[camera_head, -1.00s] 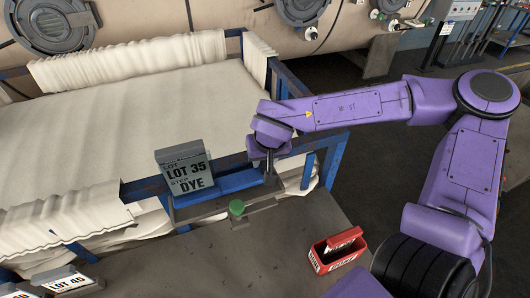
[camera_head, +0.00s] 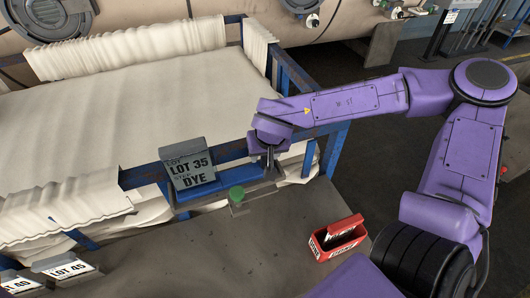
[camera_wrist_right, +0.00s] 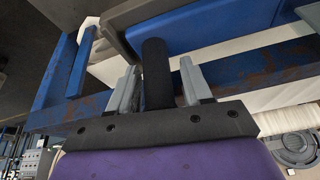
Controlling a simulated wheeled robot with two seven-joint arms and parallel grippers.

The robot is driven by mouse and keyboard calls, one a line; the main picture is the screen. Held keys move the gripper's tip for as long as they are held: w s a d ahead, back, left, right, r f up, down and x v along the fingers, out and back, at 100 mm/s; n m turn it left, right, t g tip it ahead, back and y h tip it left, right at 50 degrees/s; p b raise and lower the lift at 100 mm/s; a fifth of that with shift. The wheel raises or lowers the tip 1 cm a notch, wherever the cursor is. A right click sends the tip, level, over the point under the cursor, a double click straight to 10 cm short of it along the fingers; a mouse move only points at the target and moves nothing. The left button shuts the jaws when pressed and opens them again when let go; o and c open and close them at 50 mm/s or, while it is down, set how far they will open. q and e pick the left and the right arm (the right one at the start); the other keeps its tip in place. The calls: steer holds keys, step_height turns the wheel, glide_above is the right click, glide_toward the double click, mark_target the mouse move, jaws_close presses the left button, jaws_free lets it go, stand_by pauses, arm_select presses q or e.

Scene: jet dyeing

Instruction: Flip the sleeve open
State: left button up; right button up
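A grey sign (camera_head: 188,168) reading "LOT 35 STEP DYE" stands at the front rail of the fabric-filled trough. A blue piece (camera_head: 229,178) lies beside it over a dark grey ledge; I cannot tell which part is the sleeve. My right gripper (camera_head: 269,166) is at the right end of the blue piece, pointing down. In the right wrist view, its two grey fingers (camera_wrist_right: 158,72) stand on either side of a dark post (camera_wrist_right: 157,85), with narrow gaps showing. The post meets the edge by the blue piece (camera_wrist_right: 205,22). My left gripper is out of view.
A green knob (camera_head: 237,193) sits on a plate just in front of the ledge. A red box (camera_head: 338,240) with dark items stands on the grey table (camera_head: 190,255). LOT 45 (camera_head: 66,268) and LOT 40 cards lie at lower left. The table's middle is clear.

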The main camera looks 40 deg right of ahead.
steer(key=shift+o, duration=0.6)
steer(key=shift+r, duration=0.1)
steer(key=v, duration=1)
steer(key=shift+r, duration=0.15)
